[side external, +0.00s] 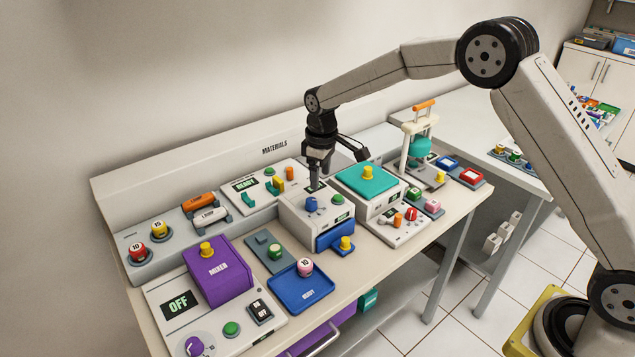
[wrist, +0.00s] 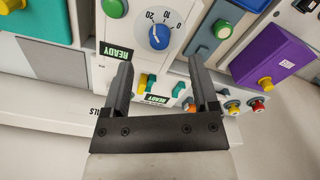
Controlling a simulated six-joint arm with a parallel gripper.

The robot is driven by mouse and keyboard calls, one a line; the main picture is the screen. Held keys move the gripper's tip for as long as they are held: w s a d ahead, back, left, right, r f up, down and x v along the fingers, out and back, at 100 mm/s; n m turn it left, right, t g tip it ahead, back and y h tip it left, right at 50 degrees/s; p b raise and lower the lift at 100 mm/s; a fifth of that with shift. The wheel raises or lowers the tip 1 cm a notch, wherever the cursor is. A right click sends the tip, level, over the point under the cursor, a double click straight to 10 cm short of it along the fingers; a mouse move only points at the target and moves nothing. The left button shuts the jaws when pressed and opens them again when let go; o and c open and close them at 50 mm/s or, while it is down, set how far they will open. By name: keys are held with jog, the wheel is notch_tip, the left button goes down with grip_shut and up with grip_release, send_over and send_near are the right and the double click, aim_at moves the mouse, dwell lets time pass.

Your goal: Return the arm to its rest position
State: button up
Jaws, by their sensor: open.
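My gripper (side external: 316,183) hangs pointing down above the white device with a blue dial (side external: 311,204), near the middle of the bench. In the wrist view my gripper (wrist: 163,75) has its two dark fingers spread apart with nothing between them. The blue dial (wrist: 158,37), with a printed scale, and a "READY" display lie beyond the fingertips in that view. Whether the fingertips touch the device cannot be told from the side view. My arm reaches over the bench from the right.
A purple mixer (side external: 216,274) and a blue tray (side external: 300,287) stand to the front left. A teal-topped device (side external: 366,181) is close on the right, with a white press (side external: 421,140) with an orange handle behind it. A low back wall (side external: 200,165) runs behind the bench. Above the bench is free air.

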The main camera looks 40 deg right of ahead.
jog(key=s+d+m+t, duration=0.2)
jog(key=s+m, duration=0.3)
jog(key=s, duration=2.2)
jog(key=shift+s+d+r, duration=0.15)
jog(key=shift+d+r, duration=0.2)
jog(key=shift+d, duration=0.35)
